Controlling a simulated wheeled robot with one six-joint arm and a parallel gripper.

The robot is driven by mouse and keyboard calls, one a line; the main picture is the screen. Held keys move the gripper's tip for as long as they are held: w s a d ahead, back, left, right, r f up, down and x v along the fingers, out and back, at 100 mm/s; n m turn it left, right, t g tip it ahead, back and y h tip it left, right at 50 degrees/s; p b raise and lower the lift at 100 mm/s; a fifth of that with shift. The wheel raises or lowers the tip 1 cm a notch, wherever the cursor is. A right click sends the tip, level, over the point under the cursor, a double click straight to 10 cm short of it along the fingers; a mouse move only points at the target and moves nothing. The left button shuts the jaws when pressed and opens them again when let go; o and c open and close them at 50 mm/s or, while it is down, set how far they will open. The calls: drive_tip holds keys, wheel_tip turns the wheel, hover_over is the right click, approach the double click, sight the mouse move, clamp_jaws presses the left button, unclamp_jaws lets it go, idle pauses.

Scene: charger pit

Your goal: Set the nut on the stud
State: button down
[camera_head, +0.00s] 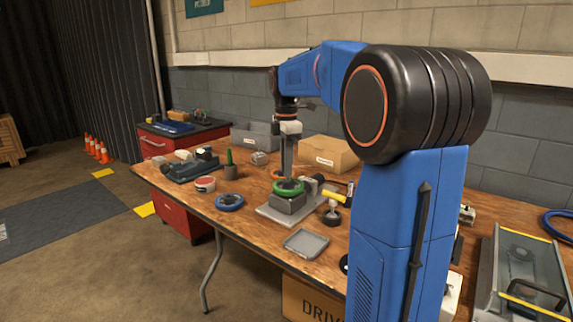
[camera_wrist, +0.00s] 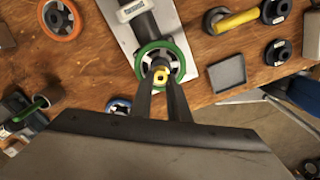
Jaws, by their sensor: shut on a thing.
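My gripper (camera_head: 287,174) points straight down over the green-rimmed wheel (camera_head: 300,188), which lies flat on a dark block on a pale base plate. In the wrist view, my gripper's two fingers (camera_wrist: 160,76) are shut on a small yellow nut (camera_wrist: 159,72). The nut appears over the middle of the green-rimmed wheel (camera_wrist: 141,66). The stud is not clearly visible; the nut and fingers cover the wheel's centre. I cannot tell whether the nut touches the stud. In the head view the nut is too small to make out.
The base plate (camera_wrist: 190,20) carries a dark cylinder beside the wheel. A blue-rimmed wheel (camera_head: 229,202) and a grey tray (camera_head: 305,243) lie on the bench. An orange-rimmed wheel (camera_wrist: 74,30) and a yellow-handled tool (camera_wrist: 236,20) lie either side. A cardboard box (camera_head: 328,154) stands behind.

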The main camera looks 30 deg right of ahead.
drive_tip(key=shift+f, duration=0.7)
drive_tip(key=c, duration=1.6)
unclamp_jaws()
wheel_tip(320, 180, up, 17)
drive_tip(key=shift+r, duration=0.15)
